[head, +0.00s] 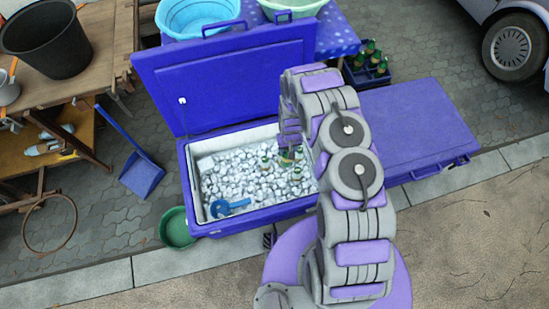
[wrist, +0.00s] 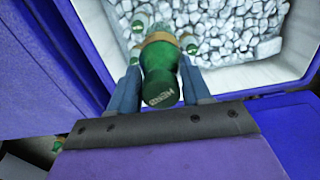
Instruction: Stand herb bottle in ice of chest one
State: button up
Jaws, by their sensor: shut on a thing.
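The open blue chest (head: 262,219) has white walls and is filled with ice (head: 235,180). My gripper (head: 289,143) is over the right part of the ice, partly hidden by my arm. In the wrist view my gripper (wrist: 160,70) is shut on the green herb bottle (wrist: 160,85), with lettering on its near end and a tan band farther down. The bottle points down toward the ice; I cannot tell whether its lower end touches the ice. Other green bottles stand in the ice close to it, one (head: 265,163) to its left.
A blue scoop (head: 230,207) lies on the ice at the front left. The raised lid (head: 225,75) stands behind the ice. A closed blue chest (head: 415,125) is at right. A crate of green bottles (head: 367,72) stands behind. A green bucket (head: 176,228) is at front left.

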jog(key=s+a+f+p, duration=0.2)
jog(key=s+a+f, duration=0.1)
jog(key=a+f, duration=0.15)
notch_tip(320, 180, down, 26)
jog(key=b, duration=1.6)
jog(key=shift+a+n+b, duration=0.3)
jog(key=shift+a+b, duration=0.1)
jog(key=shift+a, duration=0.05)
jog(key=shift+s+d, duration=0.1)
jog(key=shift+s, duration=0.25)
dwell(0.3)
jog(key=o, duration=1.1)
jog(key=shift+o, duration=0.4)
jog(key=o, duration=0.4)
